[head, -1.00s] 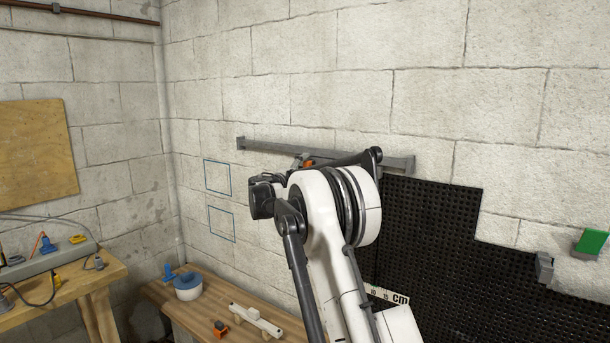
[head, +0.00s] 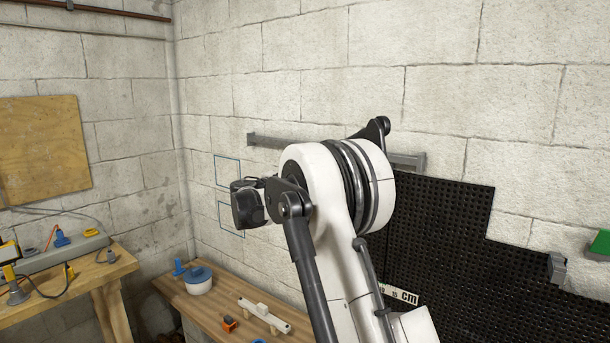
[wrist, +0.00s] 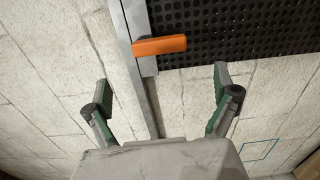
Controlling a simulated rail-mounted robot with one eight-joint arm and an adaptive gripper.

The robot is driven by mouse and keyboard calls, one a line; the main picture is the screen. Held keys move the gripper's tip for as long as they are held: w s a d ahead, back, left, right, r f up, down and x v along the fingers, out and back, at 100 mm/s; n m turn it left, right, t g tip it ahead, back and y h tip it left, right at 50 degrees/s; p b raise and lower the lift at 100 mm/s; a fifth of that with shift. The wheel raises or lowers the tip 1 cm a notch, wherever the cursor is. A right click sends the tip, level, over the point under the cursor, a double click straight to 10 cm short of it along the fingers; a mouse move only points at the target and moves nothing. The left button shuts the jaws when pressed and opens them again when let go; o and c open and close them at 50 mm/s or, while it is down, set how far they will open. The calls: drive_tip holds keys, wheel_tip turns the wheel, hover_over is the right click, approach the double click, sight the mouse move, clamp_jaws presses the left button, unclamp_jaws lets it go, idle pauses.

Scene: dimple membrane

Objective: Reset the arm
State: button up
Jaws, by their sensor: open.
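My white and black arm stands in the middle of the head view, in front of the block wall. My gripper (wrist: 162,88) shows in the wrist view with its two green and grey fingers spread wide and nothing between them. Beyond the fingertips are a grey rail (wrist: 138,55) on the wall, an orange piece (wrist: 159,45) on that rail, and the black dimpled membrane (wrist: 235,30). In the head view, my arm hides the middle of the rail (head: 265,141) and part of the membrane (head: 440,235). The fingers do not show clearly there.
A wooden bench (head: 178,291) below holds a blue and white roll (head: 199,281), a white bar (head: 263,316) and an orange clip (head: 229,323). Another table (head: 100,268) with tools and cables stands at the left. A green block (head: 601,243) is on the wall at the right.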

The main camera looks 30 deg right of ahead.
drive_tip(key=shift+s+a, duration=0.3)
drive_tip(key=shift+a, duration=0.3)
